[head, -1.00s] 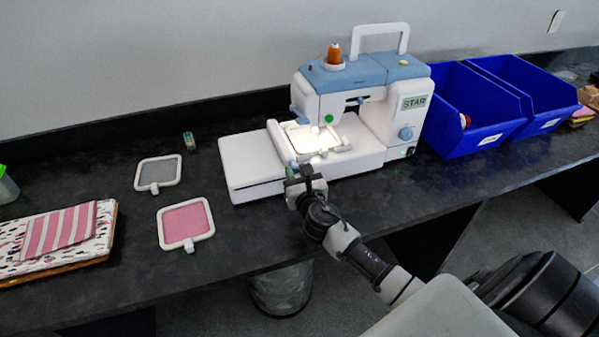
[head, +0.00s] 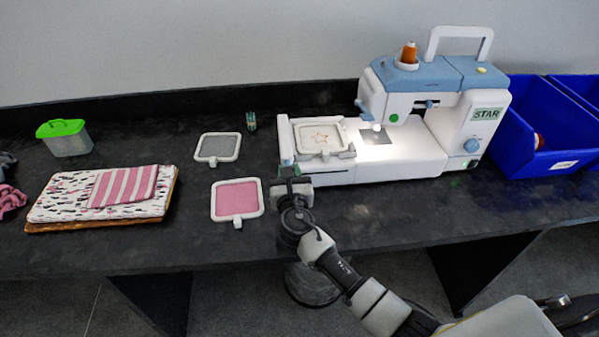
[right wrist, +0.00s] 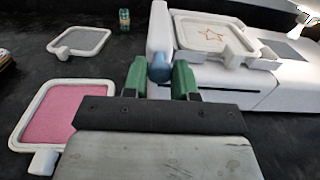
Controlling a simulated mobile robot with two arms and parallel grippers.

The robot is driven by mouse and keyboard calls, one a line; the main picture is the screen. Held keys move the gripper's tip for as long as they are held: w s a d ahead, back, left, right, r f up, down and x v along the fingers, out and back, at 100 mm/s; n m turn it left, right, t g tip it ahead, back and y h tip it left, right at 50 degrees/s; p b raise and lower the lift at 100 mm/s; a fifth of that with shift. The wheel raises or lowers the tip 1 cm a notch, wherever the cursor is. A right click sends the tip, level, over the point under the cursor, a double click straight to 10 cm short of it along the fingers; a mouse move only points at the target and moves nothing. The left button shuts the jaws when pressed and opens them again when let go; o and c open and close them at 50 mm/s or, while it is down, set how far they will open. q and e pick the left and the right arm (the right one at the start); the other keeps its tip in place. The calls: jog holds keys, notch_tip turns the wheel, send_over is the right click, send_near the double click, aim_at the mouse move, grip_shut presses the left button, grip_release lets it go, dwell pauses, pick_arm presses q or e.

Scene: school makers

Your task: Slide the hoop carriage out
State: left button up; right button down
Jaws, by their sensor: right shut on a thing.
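The sewing machine (head: 440,105) is white and light blue. Its hoop carriage (head: 284,148) is a white bar at the left end of the bed. It carries a white hoop (head: 297,131) whose cloth shows an orange star outline, left of the lit needle area. The right wrist view shows the carriage (right wrist: 160,30) and hoop (right wrist: 188,42) too. My right gripper (head: 290,172) is at the carriage's front end. Its green fingers (right wrist: 160,78) are shut on a blue knob (right wrist: 160,66) there. My left gripper is out of view.
A grey hoop (head: 218,147) and a pink hoop (head: 237,198) lie left of the machine. A green-and-gold spool (head: 251,121) stands behind. Folded cloth (head: 60,195) and a green-lidded box (head: 65,143) are farther left; blue bins (head: 520,115) are at right.

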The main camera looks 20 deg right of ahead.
jog(key=shift+a, duration=0.2)
jog(key=c, duration=0.9)
grip_release()
jog(key=shift+a, duration=0.15)
jog(key=v, duration=1)
jog(key=shift+s, duration=0.35)
